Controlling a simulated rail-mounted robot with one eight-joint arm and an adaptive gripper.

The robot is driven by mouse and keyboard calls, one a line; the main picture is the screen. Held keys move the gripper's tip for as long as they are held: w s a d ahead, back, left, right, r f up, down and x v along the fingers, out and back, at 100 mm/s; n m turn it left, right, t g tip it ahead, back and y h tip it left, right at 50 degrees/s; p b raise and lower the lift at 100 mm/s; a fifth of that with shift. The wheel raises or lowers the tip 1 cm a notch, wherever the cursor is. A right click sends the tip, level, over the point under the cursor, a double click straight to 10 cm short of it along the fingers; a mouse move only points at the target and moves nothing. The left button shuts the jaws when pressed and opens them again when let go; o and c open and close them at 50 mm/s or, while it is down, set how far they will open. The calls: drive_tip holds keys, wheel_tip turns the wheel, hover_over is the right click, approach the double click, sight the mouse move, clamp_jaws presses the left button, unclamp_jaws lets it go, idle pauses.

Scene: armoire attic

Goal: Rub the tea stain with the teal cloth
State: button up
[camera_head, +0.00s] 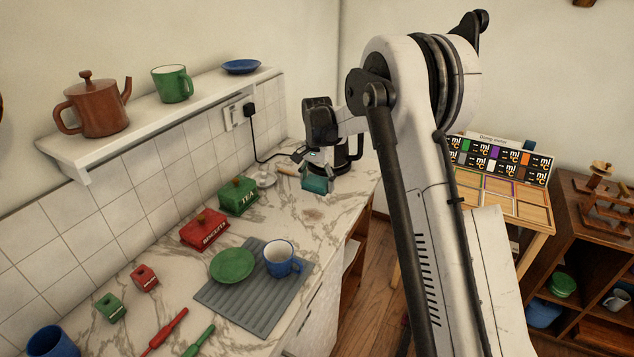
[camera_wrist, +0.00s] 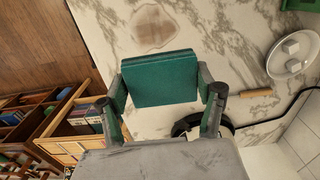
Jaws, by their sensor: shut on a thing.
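The teal cloth (camera_wrist: 160,80) is a folded block held between both fingers of my gripper (camera_wrist: 161,88) in the wrist view. It also shows in the head view, the cloth (camera_head: 316,183) under my gripper (camera_head: 314,166) at the far end of the marble counter. The tea stain (camera_wrist: 153,27) is a brown, rounded patch on the marble, just beyond the cloth's far edge in the wrist view. I cannot tell whether the cloth touches the counter.
A black kettle (camera_head: 352,152) stands close behind my gripper. A white dish (camera_wrist: 293,54) with pale cubes and a wooden handle (camera_wrist: 255,93) lie nearby. A green tea tin (camera_head: 238,196) and red tin (camera_head: 204,229) line the wall. The counter's edge drops to the wooden floor.

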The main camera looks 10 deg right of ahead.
drive_tip(key=shift+f, duration=0.25)
idle(0.3)
